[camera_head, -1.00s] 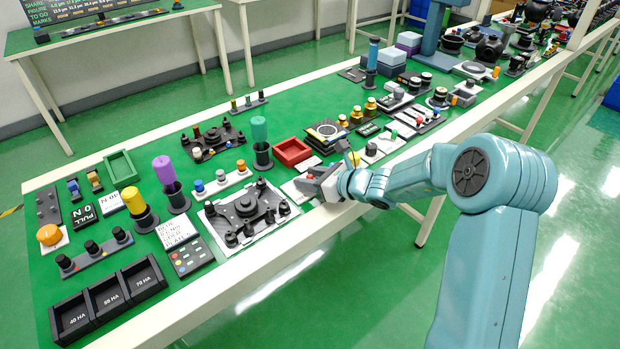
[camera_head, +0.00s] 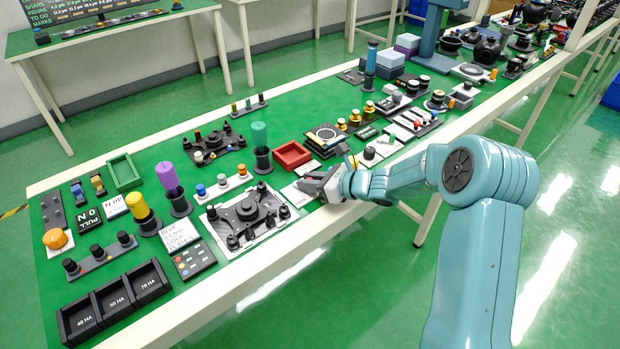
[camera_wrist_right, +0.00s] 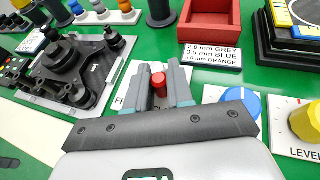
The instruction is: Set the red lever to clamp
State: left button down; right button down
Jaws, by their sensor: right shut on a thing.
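The red lever (camera_wrist_right: 159,81) shows in the right wrist view as a red round-topped knob between the two grey fingers of my right gripper (camera_wrist_right: 160,88). The fingers are closed on it. A white plate (camera_wrist_right: 122,88) lies under it, with printed letters starting "FR"; the rest of the word is hidden by a finger. In the head view my right gripper (camera_head: 312,184) is low over the near edge of the green table, and its fingers hide most of the lever. My left gripper is not in view.
A black fixture on a grey plate (camera_wrist_right: 75,70) stands left of the gripper. A blue knob (camera_wrist_right: 240,105) and a yellow knob (camera_wrist_right: 306,122) sit close on the right. A red tray (camera_wrist_right: 209,18) and a size label (camera_wrist_right: 213,55) are beyond.

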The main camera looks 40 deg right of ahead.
jog(key=shift+r, duration=0.1)
jog(key=c, duration=1.1)
grip_release()
jog(key=shift+w, duration=0.1)
jog(key=shift+o, duration=0.2)
jog(key=v, duration=1.6)
jog(key=shift+s+p, duration=0.25)
jog(key=shift+p, duration=0.2)
jog(key=shift+d, duration=0.1)
